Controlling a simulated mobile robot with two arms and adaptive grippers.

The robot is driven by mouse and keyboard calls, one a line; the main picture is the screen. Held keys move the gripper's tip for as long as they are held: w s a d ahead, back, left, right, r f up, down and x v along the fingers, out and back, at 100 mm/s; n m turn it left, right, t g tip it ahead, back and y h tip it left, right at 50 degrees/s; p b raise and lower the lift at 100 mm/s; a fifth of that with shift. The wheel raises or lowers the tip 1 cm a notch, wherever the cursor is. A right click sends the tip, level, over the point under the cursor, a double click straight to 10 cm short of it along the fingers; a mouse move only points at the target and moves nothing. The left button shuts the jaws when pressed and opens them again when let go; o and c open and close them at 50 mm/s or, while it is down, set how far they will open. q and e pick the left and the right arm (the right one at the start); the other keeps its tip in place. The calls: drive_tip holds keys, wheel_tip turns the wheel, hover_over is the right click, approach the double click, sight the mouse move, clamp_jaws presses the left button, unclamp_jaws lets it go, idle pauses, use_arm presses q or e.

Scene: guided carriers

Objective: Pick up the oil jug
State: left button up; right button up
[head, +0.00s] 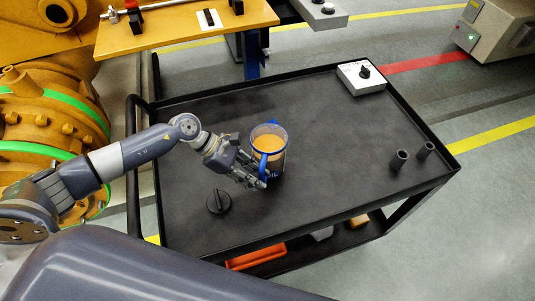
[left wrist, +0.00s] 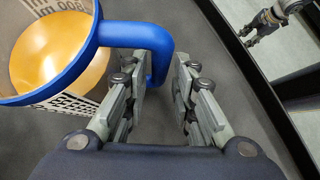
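The oil jug (head: 269,152) is a clear cylinder with a blue rim, a blue handle and amber oil inside. It stands upright on the black cart top. My left gripper (head: 256,179) is at its handle side, low beside the jug. In the left wrist view, the blue handle of the jug (left wrist: 158,42) reaches down between the spread fingers of my left gripper (left wrist: 165,82), close to the left finger. The fingers are apart, with a gap on the right of the handle. My right gripper (left wrist: 262,24) shows small at the upper right of that view.
The black cart (head: 330,215) has a raised rim. On it are a black knob-like cap (head: 219,201), a white switch box (head: 361,77) and two dark tubes (head: 399,160). An orange bin (head: 256,257) sits below. The cart's middle right is clear.

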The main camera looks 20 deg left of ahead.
use_arm(q)
drive_tip(key=shift+w+d+f, duration=0.1)
drive_tip(key=shift+d+f, duration=0.35)
drive_tip(key=shift+f, duration=0.1)
clamp_jaws()
drive_tip(key=shift+r, duration=0.2)
drive_tip(key=shift+w+r, duration=0.1)
drive_tip(key=shift+r, duration=0.05)
